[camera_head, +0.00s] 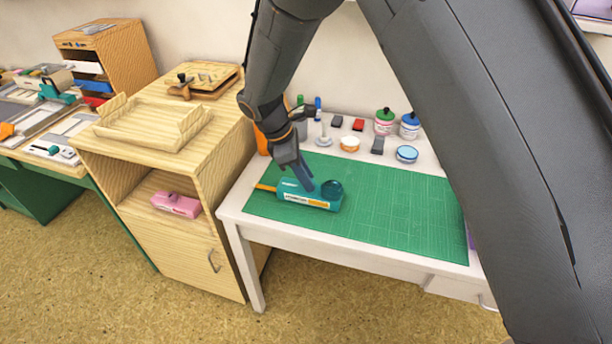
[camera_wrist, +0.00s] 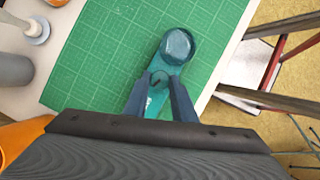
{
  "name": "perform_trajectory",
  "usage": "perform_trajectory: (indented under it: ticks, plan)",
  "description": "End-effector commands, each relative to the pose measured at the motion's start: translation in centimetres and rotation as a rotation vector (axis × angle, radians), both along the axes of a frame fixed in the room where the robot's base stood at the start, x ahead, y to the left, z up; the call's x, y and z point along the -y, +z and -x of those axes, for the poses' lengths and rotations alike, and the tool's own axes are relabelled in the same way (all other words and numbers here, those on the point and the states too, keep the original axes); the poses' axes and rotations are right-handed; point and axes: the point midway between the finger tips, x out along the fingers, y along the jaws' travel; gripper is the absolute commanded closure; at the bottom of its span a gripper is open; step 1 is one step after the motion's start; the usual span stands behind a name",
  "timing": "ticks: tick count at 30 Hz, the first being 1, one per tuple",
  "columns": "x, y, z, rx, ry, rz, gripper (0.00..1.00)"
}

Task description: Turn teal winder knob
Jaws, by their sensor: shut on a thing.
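A teal winder (camera_head: 295,194) with a pale label lies on the green cutting mat (camera_head: 390,215), near its left edge. A dark teal round part (camera_head: 331,188) stands at its right end; it also shows in the wrist view (camera_wrist: 177,46). My gripper (camera_head: 306,184) points down onto the top of the winder, left of the round part. In the wrist view my gripper's fingers (camera_wrist: 159,80) close on the small teal winder knob (camera_wrist: 158,78) from both sides. Much of the winder body is hidden behind the fingers and wrist there.
Ink jars (camera_head: 384,122), small pads and a blue-topped tin (camera_head: 406,154) line the back of the white table (camera_head: 350,245). A wooden cabinet (camera_head: 170,235) with a pink device (camera_head: 176,204) stands left. The right side of the mat is clear.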

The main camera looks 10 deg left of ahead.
Motion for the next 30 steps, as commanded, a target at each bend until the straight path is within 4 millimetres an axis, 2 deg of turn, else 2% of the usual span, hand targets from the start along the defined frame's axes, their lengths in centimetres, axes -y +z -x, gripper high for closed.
perform_trajectory:
  ticks: [10, 11, 14, 23, 26, 30]
  plan:
    - [0.0, -0.1, 0.0, 0.0, 0.001, 0.0, 0.99]
    - [0.0, -0.1, 0.0, 0.0, 0.001, 0.0, 0.73]
    - [0.0, -0.1, 0.0, 0.0, 0.001, 0.0, 0.57]
    - [-0.1, 0.1, 0.0, 0.001, 0.001, 0.0, 0.57]
    - [-0.4, 0.8, 0.0, 0.002, 0.001, -0.002, 0.57]
    - [-1.1, 2.7, 0.2, 0.004, 0.001, -0.002, 0.57]
